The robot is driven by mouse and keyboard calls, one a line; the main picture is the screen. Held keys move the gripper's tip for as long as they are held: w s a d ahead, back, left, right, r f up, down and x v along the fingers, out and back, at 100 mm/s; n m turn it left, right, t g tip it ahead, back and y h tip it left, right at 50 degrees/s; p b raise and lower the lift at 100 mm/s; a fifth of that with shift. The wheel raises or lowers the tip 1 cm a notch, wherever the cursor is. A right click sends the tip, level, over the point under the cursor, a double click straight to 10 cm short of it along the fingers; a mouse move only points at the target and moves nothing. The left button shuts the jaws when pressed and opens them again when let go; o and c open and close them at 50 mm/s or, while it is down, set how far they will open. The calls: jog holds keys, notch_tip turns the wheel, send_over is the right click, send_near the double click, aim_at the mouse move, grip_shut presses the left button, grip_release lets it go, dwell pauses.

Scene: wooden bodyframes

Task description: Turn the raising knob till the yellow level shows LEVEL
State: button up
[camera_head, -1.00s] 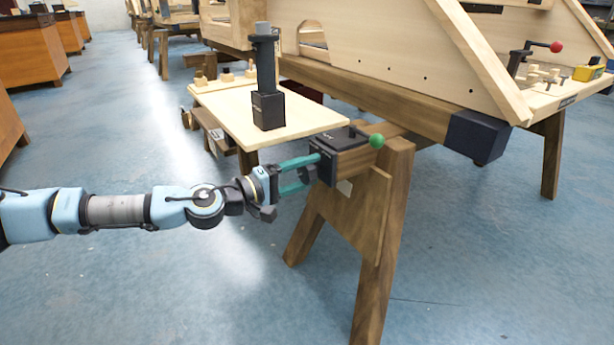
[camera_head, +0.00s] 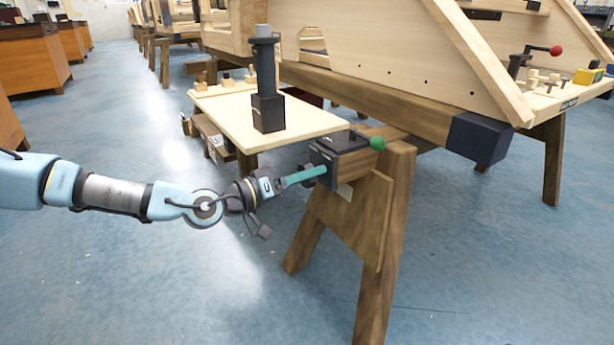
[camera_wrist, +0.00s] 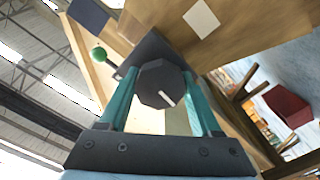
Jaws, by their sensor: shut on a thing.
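The raising knob (camera_wrist: 158,86) is a dark, many-sided knob with a white mark, on the dark end block (camera_head: 336,154) of the trestle. My gripper (camera_head: 318,172) reaches it from the left. In the wrist view, its teal fingers (camera_wrist: 158,92) stand on both sides of the knob, shut on it. The white mark points toward the lower right of that view. In the head view the fingers largely hide the knob. A yellow level (camera_head: 587,75) lies on the far right bench top; its reading is too small to make out.
A green-balled lever (camera_head: 377,143) sits on top of the end block. A dark post (camera_head: 266,85) stands on the pale board (camera_head: 220,115). A red-balled lever (camera_head: 555,50) is at the right. The floor (camera_head: 200,270) in front is clear.

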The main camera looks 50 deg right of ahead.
jog(key=shift+f+m, duration=0.1)
jog(key=shift+m, duration=0.2)
dwell(0.4)
jog(key=o, duration=1.4)
jog(key=shift+c, duration=0.2)
jog(key=p+v, duration=0.2)
jog(key=v, duration=0.8)
jog(key=shift+w+a, duration=0.15)
jog(key=shift+a, duration=0.25)
